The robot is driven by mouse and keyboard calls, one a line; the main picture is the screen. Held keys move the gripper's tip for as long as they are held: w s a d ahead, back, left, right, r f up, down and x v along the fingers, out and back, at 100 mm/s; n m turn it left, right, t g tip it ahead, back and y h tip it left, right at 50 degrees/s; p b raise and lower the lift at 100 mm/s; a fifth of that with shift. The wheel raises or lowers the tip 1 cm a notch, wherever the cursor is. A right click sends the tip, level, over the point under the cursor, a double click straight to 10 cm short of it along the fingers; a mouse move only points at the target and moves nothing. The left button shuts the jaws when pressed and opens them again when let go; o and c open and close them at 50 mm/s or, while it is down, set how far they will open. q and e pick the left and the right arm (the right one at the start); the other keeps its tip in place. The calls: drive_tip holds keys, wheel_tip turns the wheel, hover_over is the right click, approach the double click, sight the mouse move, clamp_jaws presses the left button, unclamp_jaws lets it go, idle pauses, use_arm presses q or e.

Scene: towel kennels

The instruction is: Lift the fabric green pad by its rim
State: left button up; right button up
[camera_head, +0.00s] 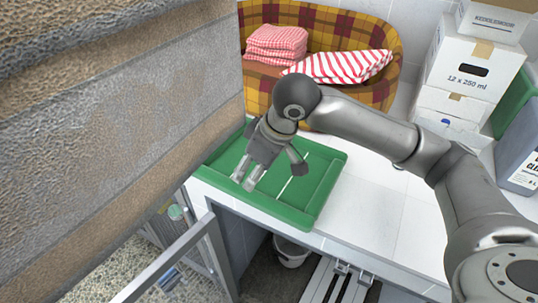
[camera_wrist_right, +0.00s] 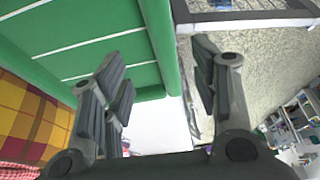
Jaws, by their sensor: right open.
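The green pad (camera_head: 318,193) lies flat on a white counter, with a raised rim and thin white lines across its inside. My right gripper (camera_head: 272,176) points down over the pad's middle and front part in the head view, hiding some of it. In the right wrist view the gripper (camera_wrist_right: 157,62) is open and empty. The green rim (camera_wrist_right: 163,42) shows between its fingers in that picture; I cannot tell whether they touch it. My left gripper is not in view.
A large brown and grey rough surface (camera_head: 110,120) fills the left. A plaid basket (camera_head: 335,22) with red-patterned towels (camera_head: 338,66) stands behind the pad. White boxes (camera_head: 470,70) stand at the back right. The counter (camera_head: 375,215) is clear right of the pad. A metal gate (camera_head: 180,262) stands below.

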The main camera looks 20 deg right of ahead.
drive_tip(key=f, duration=0.1)
drive_tip(key=a+f, duration=0.1)
drive_tip(key=f, duration=0.1)
drive_tip(key=shift+a+f+p, duration=0.2)
drive_tip(key=shift+f+p, duration=0.1)
drive_tip(key=shift+w+f, duration=0.15)
drive_tip(key=shift+f, duration=0.15)
drive_tip(key=x, duration=0.1)
drive_tip(key=p+x, duration=0.1)
drive_tip(key=x, duration=0.2)
drive_tip(key=shift+w+d+f+p, duration=0.1)
drive_tip(key=shift+d+f+p, duration=0.2)
drive_tip(key=shift+f+p, duration=0.1)
drive_tip(key=shift+f, duration=0.1)
drive_tip(key=shift+a, duration=0.1)
drive_tip(key=c, duration=1.2)
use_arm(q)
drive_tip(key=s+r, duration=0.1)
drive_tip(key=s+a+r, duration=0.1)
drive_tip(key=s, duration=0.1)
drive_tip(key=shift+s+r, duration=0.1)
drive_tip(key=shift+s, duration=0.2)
